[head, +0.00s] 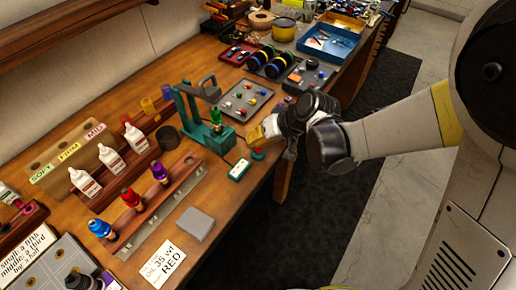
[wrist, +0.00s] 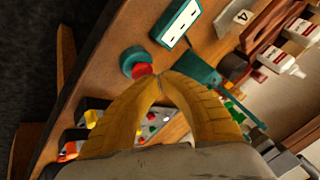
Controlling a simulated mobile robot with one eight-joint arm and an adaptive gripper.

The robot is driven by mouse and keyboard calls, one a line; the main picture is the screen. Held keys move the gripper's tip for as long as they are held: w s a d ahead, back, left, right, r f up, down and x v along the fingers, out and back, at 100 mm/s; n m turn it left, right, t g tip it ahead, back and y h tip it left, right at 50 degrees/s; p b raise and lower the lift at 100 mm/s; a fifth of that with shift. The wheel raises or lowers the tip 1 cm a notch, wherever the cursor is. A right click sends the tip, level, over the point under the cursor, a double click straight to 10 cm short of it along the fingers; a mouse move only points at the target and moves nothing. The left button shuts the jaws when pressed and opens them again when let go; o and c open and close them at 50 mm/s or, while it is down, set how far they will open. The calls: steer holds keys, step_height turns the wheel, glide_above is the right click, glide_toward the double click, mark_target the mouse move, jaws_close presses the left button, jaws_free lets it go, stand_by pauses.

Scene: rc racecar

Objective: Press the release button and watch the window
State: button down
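The release button is a red cap on a round teal base (head: 258,155) near the table's front edge; the red cap (wrist: 141,71) shows clearly in the wrist view. The window is a teal box with a white face and dark marks (head: 239,169), lying left of the button; it also shows in the wrist view (wrist: 180,22). My gripper (head: 252,138) has yellow fingers, and its tips meet in the wrist view (wrist: 159,79) with nothing between them. The tips are close beside the red cap; I cannot tell whether they touch it.
A green press stand (head: 207,128) stands behind the window. A tray of coloured parts (head: 246,100) lies beyond my gripper. A wooden rack with coloured bottles (head: 150,205), a grey block (head: 194,224) and a paper card (head: 163,263) are to the left.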

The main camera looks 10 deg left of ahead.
mark_target(254, 148)
steer(key=shift+f+b, duration=0.5)
steer(key=shift+f, duration=0.1)
stand_by(0.7)
steer(key=shift+r, duration=0.1)
steer(key=shift+r+p, duration=0.7)
steer(key=shift+r, duration=0.25)
step_height(254, 148, up, 5)
steer(key=p, duration=0.3)
steer(key=shift+p, duration=0.35)
stand_by(0.6)
